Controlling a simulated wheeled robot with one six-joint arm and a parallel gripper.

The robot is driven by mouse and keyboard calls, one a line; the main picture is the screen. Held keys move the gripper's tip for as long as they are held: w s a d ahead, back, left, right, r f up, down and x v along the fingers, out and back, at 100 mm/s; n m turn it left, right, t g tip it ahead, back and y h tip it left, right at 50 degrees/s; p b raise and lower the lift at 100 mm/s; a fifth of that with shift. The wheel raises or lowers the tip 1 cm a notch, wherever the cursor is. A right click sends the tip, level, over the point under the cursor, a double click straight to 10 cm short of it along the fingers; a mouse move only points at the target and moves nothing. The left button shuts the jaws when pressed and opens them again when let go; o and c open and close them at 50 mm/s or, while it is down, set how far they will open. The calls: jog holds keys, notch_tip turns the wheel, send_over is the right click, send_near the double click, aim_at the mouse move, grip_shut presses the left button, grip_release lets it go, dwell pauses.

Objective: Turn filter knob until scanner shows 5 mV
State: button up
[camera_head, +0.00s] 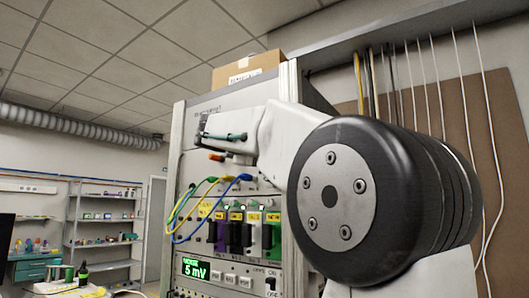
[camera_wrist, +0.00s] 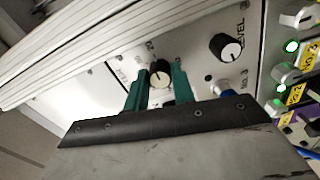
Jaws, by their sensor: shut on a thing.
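My gripper (camera_wrist: 161,90) shows in the wrist view with its two green fingers on either side of a small black knob with a white top (camera_wrist: 160,69). It is shut on this knob; the label beside it is too small to read. A second black knob (camera_wrist: 227,47), marked LEVEL, sits to the right on the same white panel and is apart from the fingers. In the head view, the green display (camera_head: 195,270) low on the rack reads 5 mV. There, my arm covers the part of the panel with the knob.
Yellow, green and blue cables (camera_head: 183,213) loop out from the rack (camera_head: 178,160) beside my gripper. Coloured modules (camera_head: 236,234) with lit green lamps sit below. A cardboard box (camera_head: 247,69) rests on top. Shelves (camera_head: 105,225) stand far to the left.

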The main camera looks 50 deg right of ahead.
jog(key=o, duration=1)
jog(key=shift+a, duration=0.1)
jog(key=a, duration=0.7)
jog(key=shift+s+a, duration=0.25)
jog(key=shift+a, duration=0.05)
